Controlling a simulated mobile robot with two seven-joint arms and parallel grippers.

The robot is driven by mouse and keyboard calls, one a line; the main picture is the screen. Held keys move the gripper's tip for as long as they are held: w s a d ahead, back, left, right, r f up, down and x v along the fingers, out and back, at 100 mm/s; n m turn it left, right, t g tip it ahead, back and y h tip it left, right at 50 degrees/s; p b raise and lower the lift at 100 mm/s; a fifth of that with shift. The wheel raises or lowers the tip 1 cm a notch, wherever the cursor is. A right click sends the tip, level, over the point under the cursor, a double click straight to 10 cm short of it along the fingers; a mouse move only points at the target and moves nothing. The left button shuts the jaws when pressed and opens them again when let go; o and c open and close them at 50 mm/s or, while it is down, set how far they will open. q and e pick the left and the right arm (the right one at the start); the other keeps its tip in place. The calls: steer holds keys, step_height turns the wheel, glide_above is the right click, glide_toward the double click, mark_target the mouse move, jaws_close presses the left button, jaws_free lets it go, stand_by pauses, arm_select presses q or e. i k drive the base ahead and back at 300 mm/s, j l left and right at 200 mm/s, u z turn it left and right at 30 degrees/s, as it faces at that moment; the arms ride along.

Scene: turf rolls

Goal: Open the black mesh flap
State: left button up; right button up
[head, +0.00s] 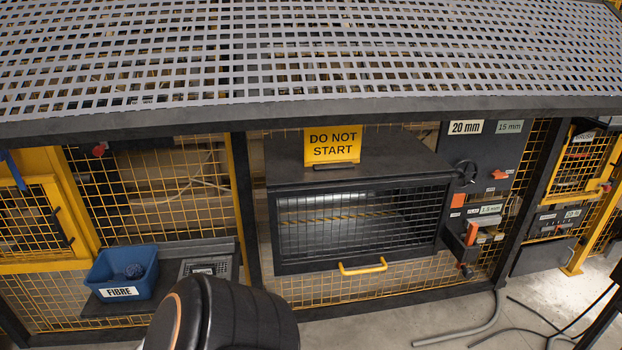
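The black mesh flap (362,222) fills the front of a dark box-shaped housing at the middle of the head view. It has a dark frame and a wire grid, and it looks shut. A yellow bar handle (362,267) sits at its lower edge. Behind the mesh I see a dim grey interior with a yellow-black striped line. Neither of my grippers is in view. A black rounded link of my own arm shows at the bottom, left of the handle and apart from it in the picture.
A yellow "DO NOT START" sign (332,144) stands on the housing. A blue "FIBRE" bin (121,272) is on a shelf at left. A handwheel (466,173) and orange parts are at right. Yellow mesh fencing surrounds everything; a perforated grey panel (300,55) overhangs. Cables lie on the floor.

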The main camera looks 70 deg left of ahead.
mark_target(450, 200)
steer(key=u, duration=2.05)
